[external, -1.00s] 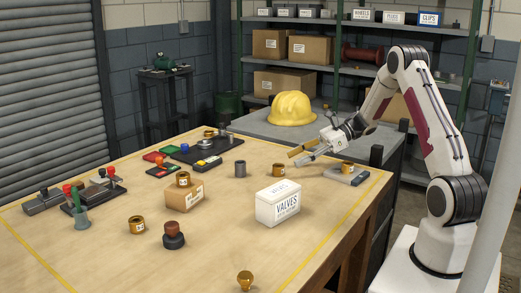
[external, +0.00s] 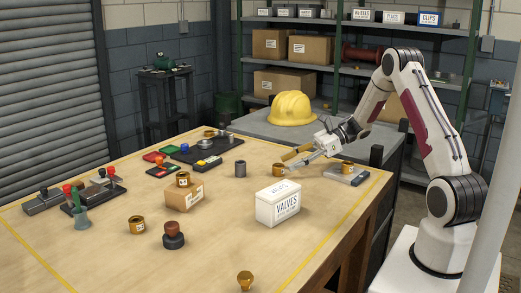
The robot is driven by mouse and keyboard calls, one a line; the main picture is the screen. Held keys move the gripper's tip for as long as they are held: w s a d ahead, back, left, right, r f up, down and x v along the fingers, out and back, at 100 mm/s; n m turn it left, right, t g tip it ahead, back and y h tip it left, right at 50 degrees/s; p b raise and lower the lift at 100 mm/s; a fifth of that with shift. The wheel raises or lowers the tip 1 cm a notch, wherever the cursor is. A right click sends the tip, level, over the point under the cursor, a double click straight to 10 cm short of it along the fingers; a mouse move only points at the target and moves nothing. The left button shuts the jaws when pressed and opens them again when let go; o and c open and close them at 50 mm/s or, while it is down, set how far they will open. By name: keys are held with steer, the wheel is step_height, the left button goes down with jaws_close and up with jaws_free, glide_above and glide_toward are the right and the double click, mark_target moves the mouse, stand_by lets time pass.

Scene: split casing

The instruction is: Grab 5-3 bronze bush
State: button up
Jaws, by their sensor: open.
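Several bronze bushes with small white labels are in the external view; I cannot read which is 5-3. One bush (external: 279,171) stands on the table just below my gripper's fingertips. Another bush (external: 348,168) is on a grey flat device (external: 345,177) to the right. One bush (external: 183,179) sits on a small cardboard box (external: 184,196), one bush (external: 137,226) stands at the left front, and one bush (external: 209,133) is at the back. My gripper (external: 286,161) is open and empty, pointing left and down. Whether its fingers touch the nearest bush is unclear.
A white VALVES box (external: 278,204) stands in front of the nearest bush. A grey cylinder (external: 240,170) is to its left. A dark stamp-like part (external: 173,237) and a brass knob (external: 245,281) are nearer the front.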

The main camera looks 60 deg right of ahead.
mark_target(283, 165)
steer(key=shift+a+r+x, duration=0.1)
steer(key=shift+r+x, duration=0.05)
steer(key=shift+x, duration=0.75)
steer(key=shift+a+r+x, duration=0.1)
steer(key=shift+x, duration=1.55)
jaws_close()
